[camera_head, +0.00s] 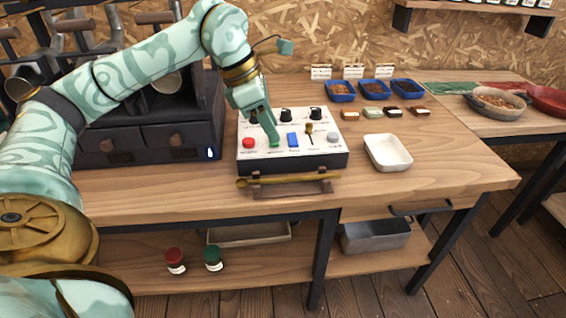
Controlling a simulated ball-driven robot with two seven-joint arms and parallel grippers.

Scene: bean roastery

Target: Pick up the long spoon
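The long spoon (305,179) is golden brown. It lies level across a small brown rest (293,188) at the table's front edge, just before the control box, with its rounded end to the left. My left gripper (272,138) points down over the top of the control box (300,163), behind and above the spoon and apart from it. Its fingers show as one narrow shape, so I cannot tell whether they are open, and nothing shows held in them. My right gripper is out of view.
The box carries knobs, a red button (248,143) and a blue switch (292,139). A white dish (388,153) stands to its right, with blue trays (374,90) behind. A dark machine (150,140) stands left. The wooden table (440,170) is clear at front right.

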